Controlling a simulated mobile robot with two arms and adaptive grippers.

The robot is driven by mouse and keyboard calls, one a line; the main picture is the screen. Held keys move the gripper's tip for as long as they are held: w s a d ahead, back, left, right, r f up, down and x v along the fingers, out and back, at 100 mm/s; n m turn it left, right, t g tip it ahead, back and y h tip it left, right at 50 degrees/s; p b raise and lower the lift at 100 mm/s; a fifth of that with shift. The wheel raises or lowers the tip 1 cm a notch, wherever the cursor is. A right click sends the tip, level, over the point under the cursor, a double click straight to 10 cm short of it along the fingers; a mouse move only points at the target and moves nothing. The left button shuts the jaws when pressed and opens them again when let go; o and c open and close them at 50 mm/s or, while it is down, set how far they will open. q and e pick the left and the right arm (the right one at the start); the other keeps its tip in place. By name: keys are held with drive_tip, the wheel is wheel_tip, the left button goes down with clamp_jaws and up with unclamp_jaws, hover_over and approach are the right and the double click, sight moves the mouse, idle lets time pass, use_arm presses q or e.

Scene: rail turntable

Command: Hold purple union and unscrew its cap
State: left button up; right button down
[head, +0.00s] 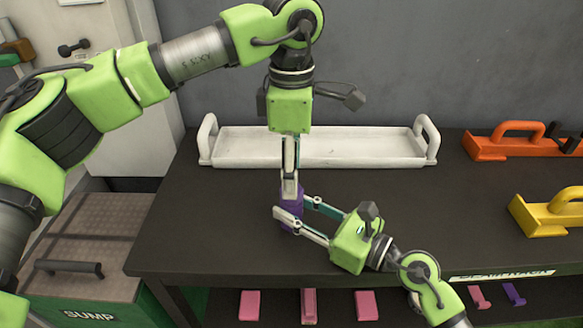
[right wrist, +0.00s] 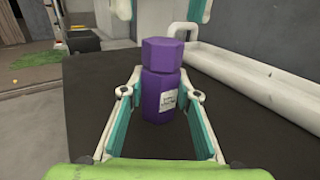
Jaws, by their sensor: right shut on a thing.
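The purple union stands upright on the dark table, with a hexagonal cap (right wrist: 162,53) on top and a body (right wrist: 158,98) with a white label below. My right gripper (head: 294,208) comes in low from the right and is shut on the body; its two fingers also show in the right wrist view (right wrist: 162,92). My left gripper (head: 290,184) points straight down over the cap. In the right wrist view its fingers show at the top edge, one on each side of the cap and spread wider than it. In the head view the fingers partly hide the union.
A long white tray with handles (head: 330,160) stands behind the union. An orange handled tool (head: 515,150) and a yellow one (head: 545,213) are at the right. Pink blocks (head: 250,305) lie on a lower shelf. The table left of the union is clear.

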use_arm(q)
drive_tip(key=shift+f, duration=0.15)
drive_tip(key=shift+f, duration=1.9)
drive_tip(key=shift+c, duration=0.4)
drive_tip(key=c, duration=1.3)
drive_tip(key=n, duration=0.5)
drive_tip(key=shift+c, duration=0.2)
drive_tip(key=shift+n, duration=0.5)
